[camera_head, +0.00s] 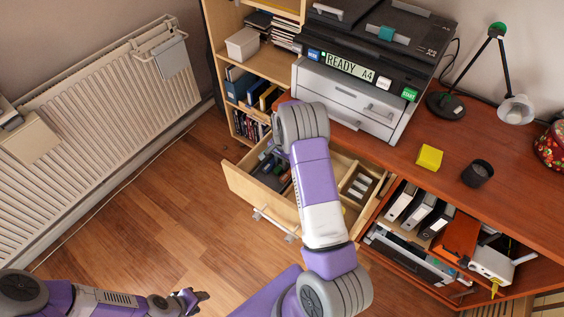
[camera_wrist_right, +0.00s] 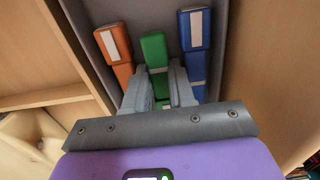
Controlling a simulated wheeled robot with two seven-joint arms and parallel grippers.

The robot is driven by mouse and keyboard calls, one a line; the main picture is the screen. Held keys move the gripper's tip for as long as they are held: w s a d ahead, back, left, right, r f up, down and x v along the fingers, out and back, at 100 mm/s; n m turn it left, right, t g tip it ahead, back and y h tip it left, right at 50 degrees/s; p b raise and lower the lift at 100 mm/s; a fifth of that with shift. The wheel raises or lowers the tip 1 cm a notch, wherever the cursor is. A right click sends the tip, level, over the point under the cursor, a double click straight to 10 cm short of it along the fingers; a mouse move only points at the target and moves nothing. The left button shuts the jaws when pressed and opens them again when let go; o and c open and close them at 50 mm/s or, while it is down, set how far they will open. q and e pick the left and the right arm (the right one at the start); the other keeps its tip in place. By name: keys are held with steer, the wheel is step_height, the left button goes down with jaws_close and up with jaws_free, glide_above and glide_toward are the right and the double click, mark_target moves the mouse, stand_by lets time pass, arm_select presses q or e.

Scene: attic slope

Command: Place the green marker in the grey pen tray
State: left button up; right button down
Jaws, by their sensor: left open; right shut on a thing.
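The green marker (camera_wrist_right: 153,48) lies in the grey pen tray (camera_wrist_right: 78,22) in the right wrist view, between an orange marker (camera_wrist_right: 115,48) and a blue marker (camera_wrist_right: 194,30). My right gripper (camera_wrist_right: 158,78) has one finger on each side of the green marker and is shut on it. In the head view, the right arm reaches over the open drawer (camera_head: 236,180) and hides that gripper. My left gripper (camera_head: 192,298) is open and empty over the floor at the lower left.
The drawer also holds a small compartment of light items (camera_head: 360,185). A printer (camera_head: 345,95) stands above it on the desk. The floor at left is clear.

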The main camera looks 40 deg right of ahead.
steer(key=shift+f, duration=0.3)
stand_by(0.5)
steer(key=c, duration=0.9)
jaws_free()
steer(key=shift+o, duration=0.2)
steer(key=shift+r+p, duration=0.95)
steer(key=shift+r, duration=2.9)
